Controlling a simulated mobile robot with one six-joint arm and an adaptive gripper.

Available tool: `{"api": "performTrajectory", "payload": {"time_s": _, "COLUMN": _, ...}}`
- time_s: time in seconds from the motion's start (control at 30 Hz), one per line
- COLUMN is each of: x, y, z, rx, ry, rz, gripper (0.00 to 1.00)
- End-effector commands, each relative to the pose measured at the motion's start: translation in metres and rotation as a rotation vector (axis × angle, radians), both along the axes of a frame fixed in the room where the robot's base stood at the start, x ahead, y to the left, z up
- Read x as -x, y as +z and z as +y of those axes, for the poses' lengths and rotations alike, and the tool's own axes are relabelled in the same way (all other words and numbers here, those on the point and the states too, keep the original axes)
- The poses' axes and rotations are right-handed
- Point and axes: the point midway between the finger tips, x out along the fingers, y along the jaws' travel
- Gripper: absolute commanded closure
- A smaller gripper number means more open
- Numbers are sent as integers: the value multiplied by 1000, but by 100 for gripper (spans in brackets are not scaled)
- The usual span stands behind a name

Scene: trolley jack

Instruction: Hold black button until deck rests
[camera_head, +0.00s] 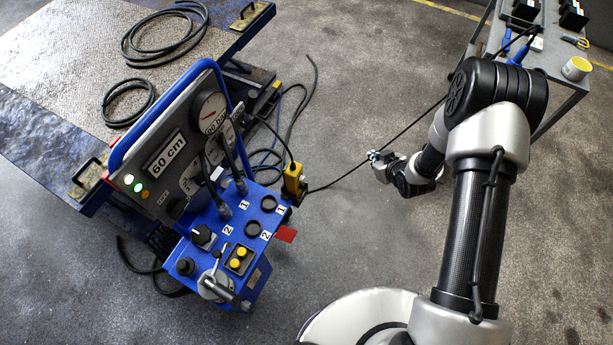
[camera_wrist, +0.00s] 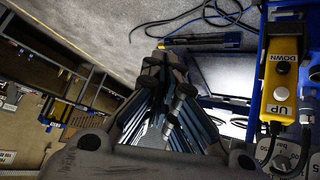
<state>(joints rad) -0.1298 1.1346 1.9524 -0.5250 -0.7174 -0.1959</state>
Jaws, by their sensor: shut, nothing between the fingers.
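The yellow pendant (camera_head: 293,180) hangs at the right side of the blue control console (camera_head: 215,235). In the wrist view the pendant (camera_wrist: 280,85) is at the right edge, marked DOWN and UP. A dark button (camera_wrist: 283,67) sits by DOWN and a pale one (camera_wrist: 281,93) by UP. The deck (camera_head: 75,75), a metal tread plate, lies at upper left behind the console; its height is hard to judge. My gripper (camera_head: 374,156) is right of the pendant, apart from it. In the wrist view its fingers (camera_wrist: 165,90) are shut and empty.
The console has a gauge, a "60 cm" label (camera_head: 168,153), a lit green lamp, knobs and a lever. Black hoses (camera_head: 165,35) lie on the deck and floor. A trolley (camera_head: 552,60) stands at upper right. The floor between is mostly clear.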

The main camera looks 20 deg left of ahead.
Motion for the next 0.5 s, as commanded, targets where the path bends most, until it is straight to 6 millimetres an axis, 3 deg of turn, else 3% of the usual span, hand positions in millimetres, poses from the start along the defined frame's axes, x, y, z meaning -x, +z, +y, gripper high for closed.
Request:
{"api": "performTrajectory", "payload": {"time_s": 0.03, "x": 19, "y": -33, "z": 11, "rx": -29, "ry": 37, "rz": 11, "gripper": 100}}
{"api": "performTrajectory", "payload": {"time_s": 0.2, "x": 72, "y": -101, "z": 41, "rx": -140, "ry": 126, "rz": -2, "gripper": 100}}
{"api": "performTrajectory", "payload": {"time_s": 0.33, "x": 107, "y": -130, "z": 53, "rx": -204, "ry": 162, "rz": -5, "gripper": 100}}
{"api": "performTrajectory", "payload": {"time_s": 0.5, "x": 128, "y": -143, "z": 60, "rx": -245, "ry": 180, "rz": -12, "gripper": 100}}
